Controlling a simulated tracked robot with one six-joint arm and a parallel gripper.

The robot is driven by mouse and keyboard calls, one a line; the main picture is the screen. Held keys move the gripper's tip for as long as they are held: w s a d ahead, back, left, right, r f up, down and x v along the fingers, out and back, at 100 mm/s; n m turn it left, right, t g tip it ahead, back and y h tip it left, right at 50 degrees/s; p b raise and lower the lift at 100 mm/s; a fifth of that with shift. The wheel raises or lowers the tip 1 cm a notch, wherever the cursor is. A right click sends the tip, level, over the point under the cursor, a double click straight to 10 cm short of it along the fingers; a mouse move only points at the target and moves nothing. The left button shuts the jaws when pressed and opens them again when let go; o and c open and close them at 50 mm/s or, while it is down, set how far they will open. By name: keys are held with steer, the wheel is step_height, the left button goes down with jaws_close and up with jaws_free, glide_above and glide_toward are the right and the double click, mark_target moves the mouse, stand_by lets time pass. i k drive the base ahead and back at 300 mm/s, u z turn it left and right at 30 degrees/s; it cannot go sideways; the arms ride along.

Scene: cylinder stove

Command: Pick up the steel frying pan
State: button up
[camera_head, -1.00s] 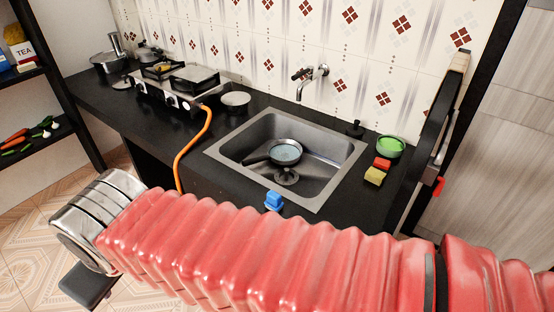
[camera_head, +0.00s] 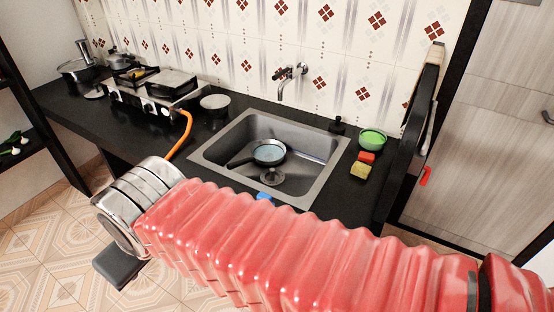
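A round pan (camera_head: 270,153) with a dark handle pointing left sits inside the steel sink (camera_head: 325,184). It looks like the steel frying pan, with a shiny, bluish inside. My gripper (camera_head: 117,270) shows only as a dark flat piece below the metal wrist at the lower left. It is in front of the counter, over the floor in the picture, well apart from the pan. I cannot see its fingers clearly, nor whether it is open or holds anything.
A pot (camera_head: 80,69) is farther left. The faucet (camera_head: 290,76) overhangs the sink.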

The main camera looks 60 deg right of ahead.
mark_target(268, 154)
steer(key=z, duration=1.05)
steer(key=i, duration=1)
